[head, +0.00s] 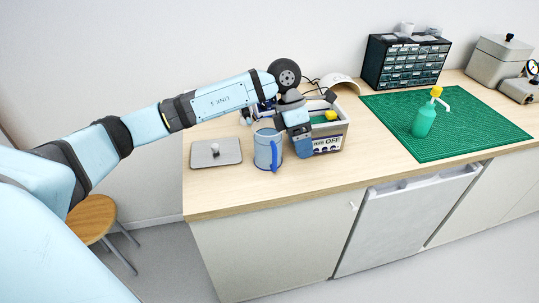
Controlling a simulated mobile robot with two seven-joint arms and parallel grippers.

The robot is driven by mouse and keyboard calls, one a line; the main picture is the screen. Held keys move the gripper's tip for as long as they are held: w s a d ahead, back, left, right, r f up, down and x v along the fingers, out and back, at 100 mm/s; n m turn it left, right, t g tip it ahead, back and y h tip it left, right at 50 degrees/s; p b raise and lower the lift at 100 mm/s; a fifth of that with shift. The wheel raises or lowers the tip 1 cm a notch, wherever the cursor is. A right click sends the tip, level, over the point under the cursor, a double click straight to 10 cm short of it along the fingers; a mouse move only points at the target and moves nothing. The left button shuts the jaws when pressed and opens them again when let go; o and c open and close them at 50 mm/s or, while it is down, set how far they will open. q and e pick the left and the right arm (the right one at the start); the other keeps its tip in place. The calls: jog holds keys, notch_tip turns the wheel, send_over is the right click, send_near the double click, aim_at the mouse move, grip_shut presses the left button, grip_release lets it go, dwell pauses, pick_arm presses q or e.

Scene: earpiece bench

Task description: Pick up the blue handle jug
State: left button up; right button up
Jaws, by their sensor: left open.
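The jug (264,152) stands upright on the wooden bench, left of centre in the head view. It is greyish blue with a darker blue handle (275,155) on its front right side. My left arm reaches in from the left above it. My left gripper (302,151) points down just right of the jug, in front of a box, with its jaws open. I cannot tell whether a finger touches the jug. My right gripper is not in view.
A grey box (331,143) with items inside stands close behind the gripper. A grey plate (216,152) lies left of the jug. A green bottle (423,121) stands on the green mat (470,132) to the right. The bench front before the jug is clear.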

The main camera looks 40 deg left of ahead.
aim_at(274, 144)
pick_arm(q)
jog(key=w+a+r+y, duration=0.2)
jog(key=a+r+y, duration=0.2)
jog(key=a, duration=0.5)
jog(key=shift+n+t, duration=0.4)
notch_tip(274, 144, down, 13)
jog(key=shift+w+a+f+p, duration=0.1)
jog(key=shift+a+f+p, duration=0.05)
jog(key=shift+p, duration=0.35)
jog(key=c, duration=1.2)
jog(key=shift+c, duration=1)
jog(key=shift+r, duration=0.25)
